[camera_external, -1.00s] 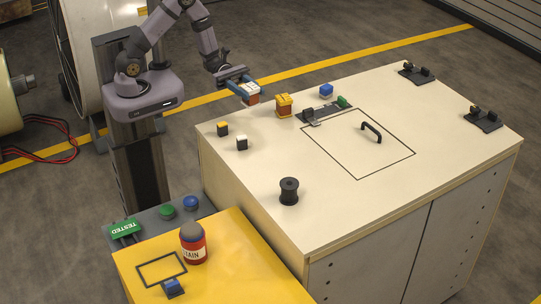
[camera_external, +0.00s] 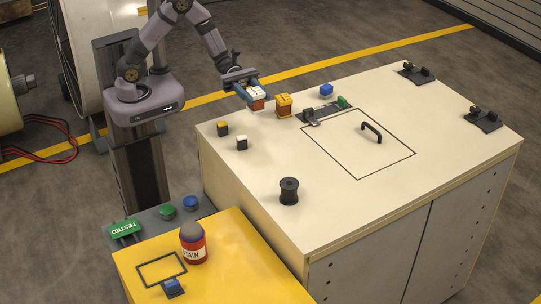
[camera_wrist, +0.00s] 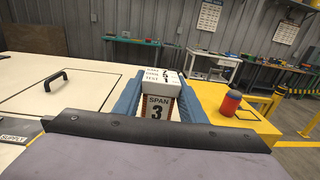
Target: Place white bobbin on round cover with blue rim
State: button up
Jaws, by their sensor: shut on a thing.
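My gripper (camera_external: 250,95) is shut on a block with a white top and red-brown sides (camera_external: 258,104), held at the far left part of the bench. In the wrist view the block (camera_wrist: 158,106) sits between blue fingers and its near face reads "SPAN 3". A black spool (camera_external: 289,191) stands upright on the bench, apart from my gripper. I see no white bobbin and no round cover with a blue rim in these frames.
Small blocks, a handled panel (camera_external: 358,160) and black clamps (camera_external: 417,73) are on the pale bench (camera_external: 240,185). A red canister (camera_external: 194,247) stands on the yellow table (camera_external: 240,270). The bench around the spool is clear.

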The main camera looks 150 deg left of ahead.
jog(key=w+d+f+m+h+b, duration=0.25)
jog(key=w+d+h, duration=0.2)
jog(key=w, duration=0.65)
notch_tip(320, 180, up, 5)
jog(key=m+g+h+b, duration=0.5)
jog(key=m+h+b, duration=0.1)
jog(key=h+b, duration=0.1)
send_over(191, 228)
jog(key=shift+f+p, duration=1.05)
jog(key=shift+f, duration=3.8)
jog(key=shift+f, duration=0.1)
